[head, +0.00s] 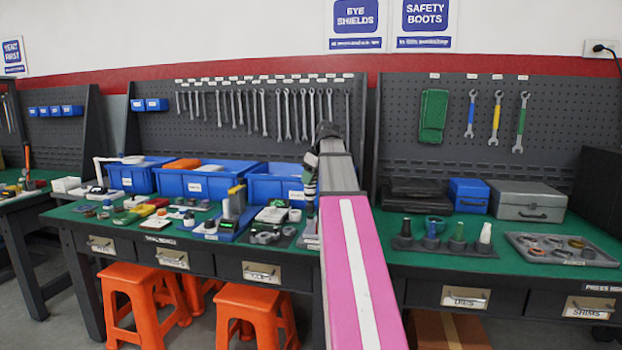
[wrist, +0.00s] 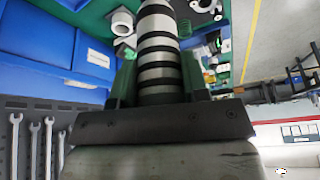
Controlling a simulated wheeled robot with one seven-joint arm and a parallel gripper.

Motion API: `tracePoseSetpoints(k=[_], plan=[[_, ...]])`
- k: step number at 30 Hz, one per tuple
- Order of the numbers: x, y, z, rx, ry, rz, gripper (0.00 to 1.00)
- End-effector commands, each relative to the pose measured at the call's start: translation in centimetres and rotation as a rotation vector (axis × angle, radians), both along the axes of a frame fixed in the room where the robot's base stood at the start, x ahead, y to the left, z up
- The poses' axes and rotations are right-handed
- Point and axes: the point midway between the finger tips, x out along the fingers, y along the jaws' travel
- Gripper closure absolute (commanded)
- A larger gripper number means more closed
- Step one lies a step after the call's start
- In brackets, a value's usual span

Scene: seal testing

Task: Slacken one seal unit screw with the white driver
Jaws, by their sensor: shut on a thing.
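My gripper (wrist: 160,88) is shut on a cylindrical handle with black and pale bands (wrist: 158,45) in the wrist view. The banded handle also shows in the head view (head: 309,182), beside my arm and above the left bench. I cannot tell for sure that it is the white driver; its tip is hidden. A white-topped tool (head: 485,236) stands in a dark rack on the right bench. Several small devices and fixtures lie on the left bench, among them a blue-based fixture with a grey upright (head: 233,205). I cannot tell which is the seal unit, and its screws are too small to see.
Blue bins (head: 205,183) line the back of the left bench, close to my gripper. Wrenches (head: 290,115) hang on the pegboard behind. The right bench holds a grey case (head: 527,203) and a tray of rings (head: 562,259). Orange stools (head: 256,300) stand under the left bench.

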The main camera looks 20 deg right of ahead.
Motion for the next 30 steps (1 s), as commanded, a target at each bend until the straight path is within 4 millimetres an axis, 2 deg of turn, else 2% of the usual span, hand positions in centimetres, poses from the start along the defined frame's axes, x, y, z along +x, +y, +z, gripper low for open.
tracePoseSetpoints(k=[30], plan=[[0.0,0.0,-1.1,0.001,-0.001,0.0,0.87]])
